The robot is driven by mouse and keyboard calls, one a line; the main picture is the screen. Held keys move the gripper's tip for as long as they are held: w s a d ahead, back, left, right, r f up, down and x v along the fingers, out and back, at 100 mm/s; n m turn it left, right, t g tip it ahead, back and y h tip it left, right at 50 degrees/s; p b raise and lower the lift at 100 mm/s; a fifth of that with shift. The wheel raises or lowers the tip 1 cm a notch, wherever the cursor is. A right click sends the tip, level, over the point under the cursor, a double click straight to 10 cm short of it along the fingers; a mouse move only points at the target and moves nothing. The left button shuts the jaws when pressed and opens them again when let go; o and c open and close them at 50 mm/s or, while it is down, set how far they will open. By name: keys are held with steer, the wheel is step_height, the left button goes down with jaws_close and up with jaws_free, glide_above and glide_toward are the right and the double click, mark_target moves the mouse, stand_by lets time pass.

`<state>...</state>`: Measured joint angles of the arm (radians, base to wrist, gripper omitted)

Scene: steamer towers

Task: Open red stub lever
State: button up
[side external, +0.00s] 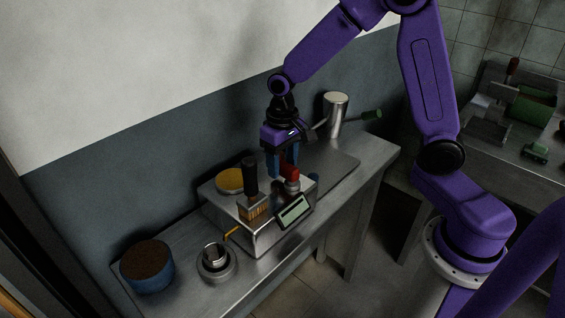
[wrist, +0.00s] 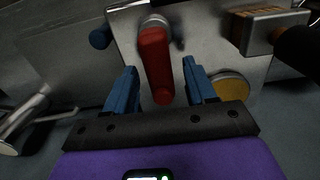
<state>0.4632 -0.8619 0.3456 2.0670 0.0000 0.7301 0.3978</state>
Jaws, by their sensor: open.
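The red stub lever (side external: 291,172) sits on the right part of a metal box-shaped machine on the bench. In the wrist view the red lever (wrist: 156,62) points down the picture from a round metal pivot. My gripper (side external: 284,172) is over the machine at the lever. In the wrist view my gripper (wrist: 158,82) is open, with one blue finger on each side of the lever's free end. Gaps show between the lever and both fingers, so it is not gripped. In the side view the fingers partly hide the lever.
The machine (side external: 226,214) also carries a black-handled part (side external: 250,176), a yellow disc (side external: 230,181) and a tilted display (side external: 293,211). A metal cylinder (side external: 335,115) stands behind. A brown-topped blue tub (side external: 147,268) and a round metal cup (side external: 214,262) stand at the bench's near left.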

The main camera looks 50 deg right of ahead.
steer(key=shift+f, duration=0.3)
steer(key=c, duration=1)
steer(key=shift+o, duration=0.2)
